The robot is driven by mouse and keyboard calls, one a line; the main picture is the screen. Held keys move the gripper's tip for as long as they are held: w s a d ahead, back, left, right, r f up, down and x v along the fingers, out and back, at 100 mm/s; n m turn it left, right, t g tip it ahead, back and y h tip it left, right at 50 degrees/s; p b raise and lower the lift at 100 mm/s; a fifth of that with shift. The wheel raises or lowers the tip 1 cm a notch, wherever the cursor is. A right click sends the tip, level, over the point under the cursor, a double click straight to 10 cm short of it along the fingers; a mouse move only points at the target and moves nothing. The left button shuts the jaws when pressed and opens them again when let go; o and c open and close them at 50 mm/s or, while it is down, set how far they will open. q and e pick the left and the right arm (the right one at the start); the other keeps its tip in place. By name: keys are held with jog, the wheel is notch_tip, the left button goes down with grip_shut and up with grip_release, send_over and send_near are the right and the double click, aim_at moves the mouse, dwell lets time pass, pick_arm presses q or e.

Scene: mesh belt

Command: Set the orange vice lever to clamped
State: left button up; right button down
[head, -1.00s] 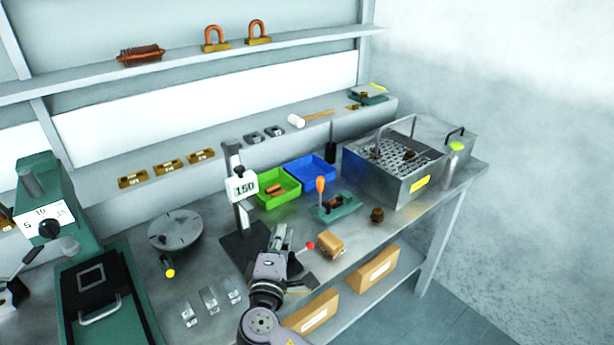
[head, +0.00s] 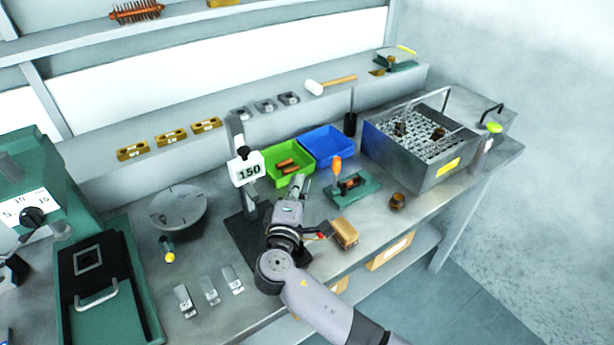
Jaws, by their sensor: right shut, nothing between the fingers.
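My right gripper (head: 298,183) is shut and empty, in front of the green bin. It is left of the lever and apart from it, pointing away from me. My left gripper is not in view.
The height gauge (head: 246,172) stands close to the left of my right gripper. A green bin (head: 287,163) and a blue bin (head: 326,146) are behind. A cardboard-coloured block (head: 344,233) and a brown round part (head: 397,201) lie in front of the vice. A mesh basket tank (head: 418,150) is right.

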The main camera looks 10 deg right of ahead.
aim_at(335, 177)
jog(key=p+x, duration=0.3)
jog(key=x, duration=0.6)
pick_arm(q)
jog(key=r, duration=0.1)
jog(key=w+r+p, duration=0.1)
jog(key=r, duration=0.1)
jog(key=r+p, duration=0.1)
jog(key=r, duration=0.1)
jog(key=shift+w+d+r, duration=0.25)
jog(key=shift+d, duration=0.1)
pick_arm(e)
jog(key=s+d, duration=0.2)
jog(key=s, duration=0.1)
jog(key=shift+d, duration=0.4)
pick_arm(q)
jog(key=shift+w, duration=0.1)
